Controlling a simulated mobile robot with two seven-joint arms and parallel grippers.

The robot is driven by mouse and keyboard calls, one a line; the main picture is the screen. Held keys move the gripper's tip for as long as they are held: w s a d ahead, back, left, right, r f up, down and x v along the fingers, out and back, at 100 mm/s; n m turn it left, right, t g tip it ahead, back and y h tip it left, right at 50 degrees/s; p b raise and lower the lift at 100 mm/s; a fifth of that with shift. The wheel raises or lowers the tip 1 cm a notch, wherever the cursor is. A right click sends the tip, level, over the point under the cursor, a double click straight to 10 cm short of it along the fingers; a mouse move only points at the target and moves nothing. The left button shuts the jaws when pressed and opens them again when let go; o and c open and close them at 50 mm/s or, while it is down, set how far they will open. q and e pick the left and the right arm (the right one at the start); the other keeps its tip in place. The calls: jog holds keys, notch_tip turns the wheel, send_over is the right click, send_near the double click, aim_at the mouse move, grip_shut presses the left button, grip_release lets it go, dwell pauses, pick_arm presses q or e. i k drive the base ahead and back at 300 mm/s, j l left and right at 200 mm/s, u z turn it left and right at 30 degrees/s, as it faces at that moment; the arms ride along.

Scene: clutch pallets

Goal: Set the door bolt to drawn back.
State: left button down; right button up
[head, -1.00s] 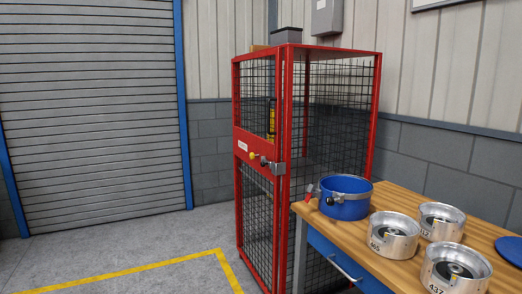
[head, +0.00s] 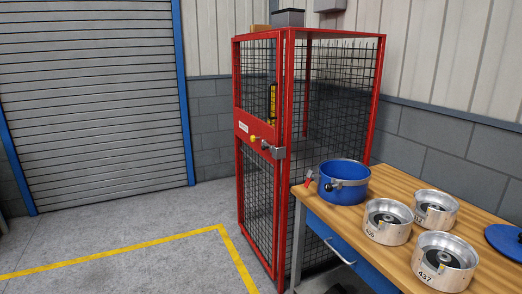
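The red cage (head: 289,110) with black mesh stands in the middle of the head view, its door (head: 243,128) shut on the left-facing side. The door bolt (head: 272,149) sits on the door's red middle band, with a dark knob and a grey housing at the door's right edge. A yellow knob (head: 253,138) is just left of it. The bolt is too small to tell whether it is shot or drawn back. Neither of my grippers can be made out in this view.
A wooden workbench (head: 395,183) is at the right, close to the cage. It bears a blue pot (head: 343,184), several silver clutch drums (head: 444,262) and a blue lid (head: 507,240). Grey floor with a yellow line (head: 120,253) lies open before the cage and the roller shutter (head: 90,90).

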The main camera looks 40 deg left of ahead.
aim_at(266, 145)
jog(key=i+j+u, duration=0.25)
jog(key=i+j, duration=1.8)
jog(key=i, duration=0.05)
